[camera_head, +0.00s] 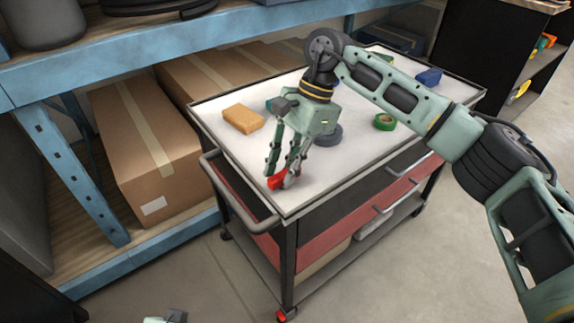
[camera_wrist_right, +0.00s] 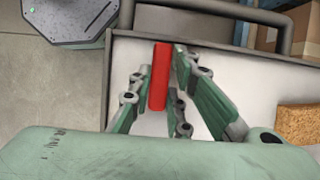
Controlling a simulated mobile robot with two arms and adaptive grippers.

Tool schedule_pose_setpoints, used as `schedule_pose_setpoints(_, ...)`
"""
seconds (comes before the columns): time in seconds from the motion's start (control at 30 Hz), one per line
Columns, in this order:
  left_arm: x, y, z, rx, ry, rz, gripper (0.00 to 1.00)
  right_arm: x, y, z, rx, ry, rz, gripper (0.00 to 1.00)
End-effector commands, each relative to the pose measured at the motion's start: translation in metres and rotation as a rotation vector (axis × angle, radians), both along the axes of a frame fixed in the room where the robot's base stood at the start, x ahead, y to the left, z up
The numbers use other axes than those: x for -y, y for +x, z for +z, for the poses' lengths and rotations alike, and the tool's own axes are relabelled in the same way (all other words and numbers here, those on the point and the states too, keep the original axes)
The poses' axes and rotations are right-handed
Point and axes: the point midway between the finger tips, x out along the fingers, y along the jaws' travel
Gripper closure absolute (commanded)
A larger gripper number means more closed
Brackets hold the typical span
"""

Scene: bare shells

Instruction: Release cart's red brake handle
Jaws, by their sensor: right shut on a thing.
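The cart (camera_head: 222,150) has a pale top and dark sides. A red handle (camera_head: 277,182) is at its near front corner. It shows as an upright red bar in the wrist view (camera_wrist_right: 159,75). My right gripper (camera_head: 282,178) reaches down over the cart top and is shut on the red handle, with the fingers on both sides of it.
On the cart top are an orange-brown block (camera_head: 243,118), a green tape roll (camera_head: 384,122) and a blue item (camera_head: 429,77). A grey push bar (camera_head: 232,190) runs along the cart's left end. A blue shelf with boxes (camera_head: 140,140) stands behind. Floor is clear in front.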

Motion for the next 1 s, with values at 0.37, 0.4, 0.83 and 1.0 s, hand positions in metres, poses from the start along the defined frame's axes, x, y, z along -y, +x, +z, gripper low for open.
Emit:
schedule_pose_setpoints(0.37,0.0006,0.0000,-0.0008,-0.004,0.000,0.000,0.60,0.0003,0.0010,0.0010,0.005,0.000,0.005,0.82)
schedule_pose_setpoints(0.4,0.0007,-0.0002,-0.0009,-0.004,0.000,0.000,0.60,0.0003,0.0010,0.0010,0.005,0.000,0.004,0.79)
schedule_pose_setpoints(0.83,0.0000,-0.0024,-0.0013,-0.009,0.002,-0.003,0.60,0.0002,0.0003,0.0003,0.002,0.000,0.003,0.64)
schedule_pose_setpoints(1.0,-0.0004,-0.0029,-0.0013,-0.010,0.003,-0.003,0.60,0.0031,0.0033,0.0102,0.003,0.001,0.001,0.64)
